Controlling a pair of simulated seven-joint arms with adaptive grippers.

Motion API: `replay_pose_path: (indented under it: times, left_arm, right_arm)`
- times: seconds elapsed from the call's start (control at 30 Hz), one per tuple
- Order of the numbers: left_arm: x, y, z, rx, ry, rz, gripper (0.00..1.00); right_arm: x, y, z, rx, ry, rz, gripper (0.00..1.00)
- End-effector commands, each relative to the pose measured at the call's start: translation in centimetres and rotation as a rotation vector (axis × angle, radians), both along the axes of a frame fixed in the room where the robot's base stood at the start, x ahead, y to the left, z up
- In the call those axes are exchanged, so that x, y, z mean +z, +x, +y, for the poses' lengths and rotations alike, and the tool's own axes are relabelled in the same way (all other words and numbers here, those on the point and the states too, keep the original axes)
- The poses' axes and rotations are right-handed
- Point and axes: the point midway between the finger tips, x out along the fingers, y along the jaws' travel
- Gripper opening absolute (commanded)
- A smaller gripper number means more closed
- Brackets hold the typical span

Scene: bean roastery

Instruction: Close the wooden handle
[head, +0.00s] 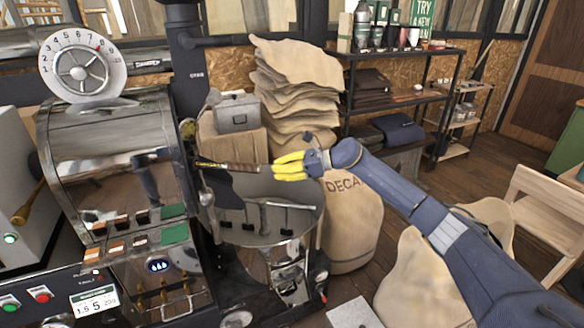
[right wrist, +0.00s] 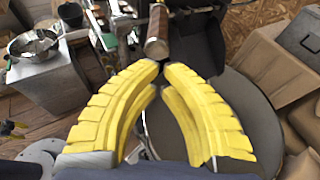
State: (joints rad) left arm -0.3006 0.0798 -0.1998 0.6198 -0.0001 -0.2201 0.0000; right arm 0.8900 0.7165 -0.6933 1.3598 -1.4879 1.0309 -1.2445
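The wooden handle (head: 243,167) is a brown bar that sticks out to the right from the front of the roaster drum (head: 105,150), above the round cooling tray (head: 318,215). Its rounded end also shows in the right wrist view (right wrist: 157,45), just beyond the fingertips. My right gripper (head: 274,167) has yellow ribbed fingers and is level with the handle's free end. In the right wrist view its fingertips (right wrist: 162,68) almost meet, with a gap narrower than the handle, and nothing shows between them. Whether they touch the handle's end is hard to tell.
Stacked sacks (head: 295,65) and a full "DECA" sack (head: 352,225) stand behind and right of the tray. A shelf rack (head: 405,90) and a wooden chair (head: 545,210) are further right.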

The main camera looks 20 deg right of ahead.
Motion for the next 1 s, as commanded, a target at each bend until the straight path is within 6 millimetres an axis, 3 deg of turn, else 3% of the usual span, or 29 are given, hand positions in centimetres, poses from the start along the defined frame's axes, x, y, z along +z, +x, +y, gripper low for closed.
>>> replay_pose_path:
  times: [0.3, 0.87, 1.0]
  left_arm:
    - [0.0, 0.0, 0.0, 0.000, 0.000, 0.000, 0.44]
    - [0.0, 0.1, 0.0, 0.000, 0.000, -0.001, 0.44]
    - [0.0, 0.1, 0.0, 0.000, 0.000, -0.001, 0.44]
  right_arm:
    - [0.1, 1.6, 2.7, 0.000, 0.000, 0.000, 0.00]
    - [0.1, 1.9, 3.4, 0.000, 0.000, -0.001, 0.00]
    - [0.2, 2.9, 5.3, 0.002, 0.002, -0.003, 0.00]
